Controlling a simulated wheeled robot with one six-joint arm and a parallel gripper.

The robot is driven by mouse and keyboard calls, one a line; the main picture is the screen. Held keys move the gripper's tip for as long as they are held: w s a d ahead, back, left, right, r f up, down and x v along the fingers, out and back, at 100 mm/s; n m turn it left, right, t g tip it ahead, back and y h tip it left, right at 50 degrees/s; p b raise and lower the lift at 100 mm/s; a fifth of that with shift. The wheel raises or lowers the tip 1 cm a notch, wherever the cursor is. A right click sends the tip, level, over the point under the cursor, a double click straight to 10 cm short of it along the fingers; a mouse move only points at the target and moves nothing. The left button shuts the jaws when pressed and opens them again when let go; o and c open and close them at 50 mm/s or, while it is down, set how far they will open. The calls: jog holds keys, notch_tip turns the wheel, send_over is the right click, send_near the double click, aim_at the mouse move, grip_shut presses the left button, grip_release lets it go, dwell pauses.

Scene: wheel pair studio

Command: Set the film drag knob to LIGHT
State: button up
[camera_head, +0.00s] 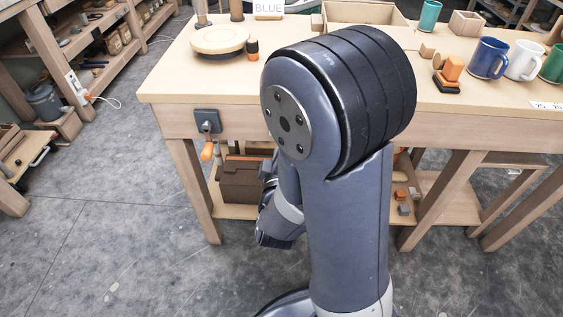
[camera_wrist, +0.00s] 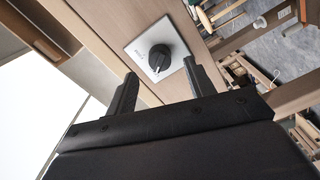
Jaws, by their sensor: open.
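A round black knob (camera_wrist: 160,58) sits on a square silver plate (camera_wrist: 150,45) fixed to a wooden panel in the wrist view. A pale mark shows on the knob's near side, and small lettering on the plate's left is too small to read. My gripper (camera_wrist: 160,72) is open, with its two dark fingers apart and pointing toward the plate. The knob lies between the lines of the fingers, just beyond the tips; I see no contact. The knob does not show in the head view, where my arm covers much of the bench front.
A wooden bench (camera_head: 470,120) holds several mugs, including a blue mug (camera_head: 488,58), and a round wooden disc (camera_head: 219,40). Open floor (camera_head: 110,230) lies at left.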

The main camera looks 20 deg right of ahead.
jog(key=v, duration=0.7)
